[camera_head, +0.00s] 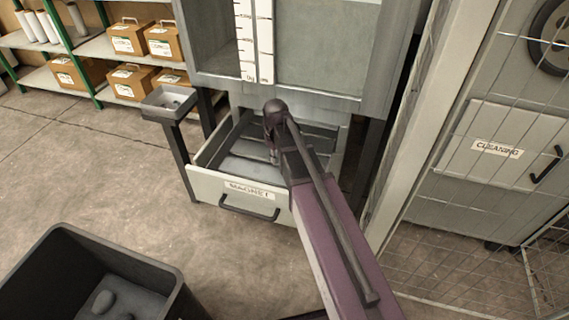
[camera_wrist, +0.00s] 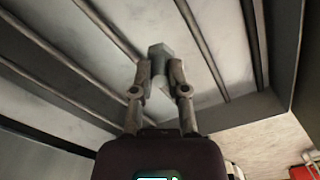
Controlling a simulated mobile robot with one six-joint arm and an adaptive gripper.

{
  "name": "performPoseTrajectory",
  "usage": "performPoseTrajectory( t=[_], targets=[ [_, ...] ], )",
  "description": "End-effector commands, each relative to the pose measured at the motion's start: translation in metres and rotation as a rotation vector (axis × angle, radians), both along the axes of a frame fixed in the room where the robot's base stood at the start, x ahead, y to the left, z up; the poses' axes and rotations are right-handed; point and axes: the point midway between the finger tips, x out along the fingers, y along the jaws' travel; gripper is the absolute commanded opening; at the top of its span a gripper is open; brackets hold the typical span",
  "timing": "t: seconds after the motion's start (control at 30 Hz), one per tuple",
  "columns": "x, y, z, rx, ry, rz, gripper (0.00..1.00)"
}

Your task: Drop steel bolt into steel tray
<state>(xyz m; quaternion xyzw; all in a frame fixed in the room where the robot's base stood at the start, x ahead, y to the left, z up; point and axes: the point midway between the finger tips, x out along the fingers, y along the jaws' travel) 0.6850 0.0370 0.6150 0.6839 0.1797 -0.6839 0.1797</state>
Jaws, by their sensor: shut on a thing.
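My gripper (camera_wrist: 160,78) is shut on a grey steel bolt (camera_wrist: 160,52) in the wrist view, with the bolt's head showing beyond the fingertips. In the head view my gripper (camera_head: 274,156) is small and reaches down into the open drawer (camera_head: 213,188) labelled MAGNET; the bolt is not clear there. I cannot tell whether the bolt touches the drawer's ribbed floor. A small grey metal tray (camera_head: 152,110), likely the steel tray, stands on a post to the left of the drawer. Something small and dark lies in it.
The grey machine cabinet (camera_head: 330,50) rises behind the drawer. A dark bin (camera_head: 150,268) with rounded lumps stands at the lower left. Shelves with brown boxes (camera_head: 128,38) are at the upper left. A wire-mesh fence (camera_head: 470,205) stands to the right. Floor between bin and drawer is clear.

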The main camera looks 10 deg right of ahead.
Motion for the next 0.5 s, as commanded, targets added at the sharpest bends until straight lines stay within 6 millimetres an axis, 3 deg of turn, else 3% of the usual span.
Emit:
performPoseTrajectory(
  t=[0.03, 0.5],
  targets=[
    [0.018, 0.008, 0.012, 0.0, 0.0, 0.021, 0.0],
    [0.139, 0.1, 0.074, 0.0, 0.0, 0.255, 0.0]
  ],
)
